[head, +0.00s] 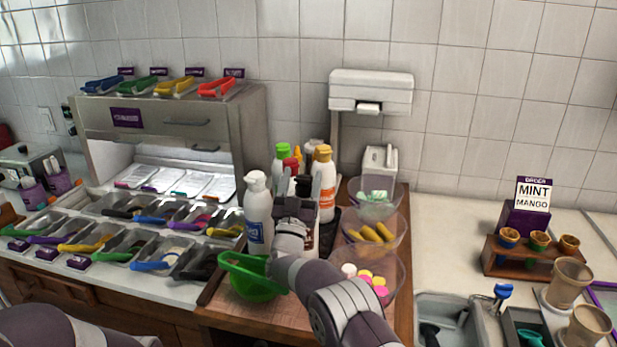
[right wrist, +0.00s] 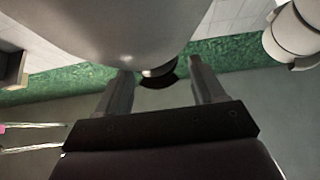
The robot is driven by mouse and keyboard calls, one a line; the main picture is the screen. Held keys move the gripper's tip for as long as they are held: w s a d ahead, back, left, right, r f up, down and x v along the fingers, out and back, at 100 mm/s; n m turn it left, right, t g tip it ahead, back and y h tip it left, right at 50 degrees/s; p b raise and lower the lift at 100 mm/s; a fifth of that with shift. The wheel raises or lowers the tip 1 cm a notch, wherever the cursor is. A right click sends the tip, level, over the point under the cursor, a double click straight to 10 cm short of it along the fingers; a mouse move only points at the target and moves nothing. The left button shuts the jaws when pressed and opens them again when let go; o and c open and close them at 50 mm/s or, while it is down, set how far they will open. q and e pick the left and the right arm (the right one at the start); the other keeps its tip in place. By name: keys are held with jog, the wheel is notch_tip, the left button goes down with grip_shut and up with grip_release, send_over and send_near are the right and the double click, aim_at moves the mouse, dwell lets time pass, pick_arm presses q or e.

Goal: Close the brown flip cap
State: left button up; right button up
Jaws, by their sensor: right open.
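Several sauce bottles stand grouped behind my right gripper (head: 298,188) in the head view. A dark cap (head: 303,183) shows between its fingers, on a bottle mostly hidden by the gripper; I cannot tell whether its lid is up. In the right wrist view my right gripper (right wrist: 161,86) is open, with a finger on each side. A dark rounded piece (right wrist: 160,78), possibly the brown flip cap, shows between the fingers, partly covered by a large pale surface (right wrist: 110,30) close to the camera. Contact cannot be told. My left gripper is out of view.
A white bottle (head: 258,210) stands close left of my right gripper, and an orange-capped bottle (head: 325,180) close right. A green bowl (head: 250,280) is in front. Clear bowls of toppings (head: 385,245) stand to the right. Topping trays (head: 120,235) fill the left.

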aim_at(303, 179)
notch_tip(303, 179, up, 4)
jog(key=shift+d+b, duration=0.1)
jog(key=shift+b, duration=0.4)
jog(key=s+d+r+b, duration=0.2)
jog(key=s+d+r, duration=0.4)
jog(key=d, duration=0.3)
jog(key=shift+s+d+r, duration=0.2)
jog(key=shift+s+r, duration=0.15)
jog(key=shift+r, duration=0.05)
jog(key=shift+a, duration=0.1)
